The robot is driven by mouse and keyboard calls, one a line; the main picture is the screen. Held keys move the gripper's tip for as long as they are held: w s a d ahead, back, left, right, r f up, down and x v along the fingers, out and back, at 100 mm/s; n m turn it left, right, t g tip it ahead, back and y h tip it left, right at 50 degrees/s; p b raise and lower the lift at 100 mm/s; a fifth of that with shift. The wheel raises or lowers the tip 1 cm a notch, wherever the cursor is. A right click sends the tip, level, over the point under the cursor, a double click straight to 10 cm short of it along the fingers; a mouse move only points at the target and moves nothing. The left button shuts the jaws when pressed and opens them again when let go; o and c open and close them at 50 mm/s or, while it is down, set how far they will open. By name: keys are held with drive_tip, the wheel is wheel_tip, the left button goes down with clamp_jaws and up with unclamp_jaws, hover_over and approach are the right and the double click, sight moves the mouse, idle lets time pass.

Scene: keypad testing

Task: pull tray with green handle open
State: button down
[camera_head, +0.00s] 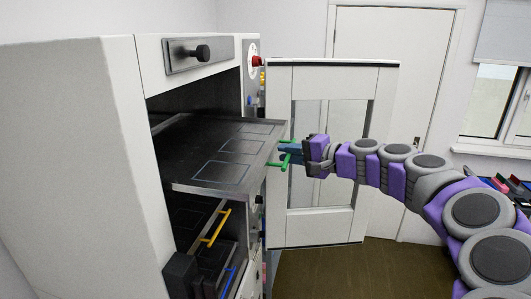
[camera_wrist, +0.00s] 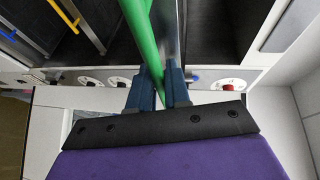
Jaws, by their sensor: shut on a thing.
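The dark metal tray (camera_head: 190,160) sticks out well past the front of the white cabinet's open compartment and looks about level. Flat square outlines mark its top. Its green handle (camera_head: 284,165) is at the tray's front edge. My gripper (camera_head: 288,152) reaches it from the right and is shut on the green handle. In the wrist view, the green handle (camera_wrist: 143,40) runs down between the blue fingers of my gripper (camera_wrist: 160,88). The exact contact is partly hidden by the fingers.
Below are a yellow handle (camera_head: 216,228) and a blue handle (camera_head: 229,281) in the lower compartment. The cabinet's windowed door (camera_head: 320,228) stands open behind my gripper. A red button (camera_head: 257,61) is on the cabinet's front panel. Brown floor (camera_head: 350,272) lies clear below my arm.

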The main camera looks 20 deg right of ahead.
drive_tip(key=shift+s+d+f, duration=0.25)
drive_tip(key=shift+s+d, duration=0.45)
drive_tip(key=shift+d, duration=0.2)
drive_tip(key=c, duration=1.2)
unclamp_jaws()
drive_tip(key=shift+w, duration=0.1)
drive_tip(key=shift+o, duration=0.2)
drive_tip(key=shift+r, duration=0.1)
drive_tip(key=v, duration=1.7)
drive_tip(key=shift+d, duration=0.2)
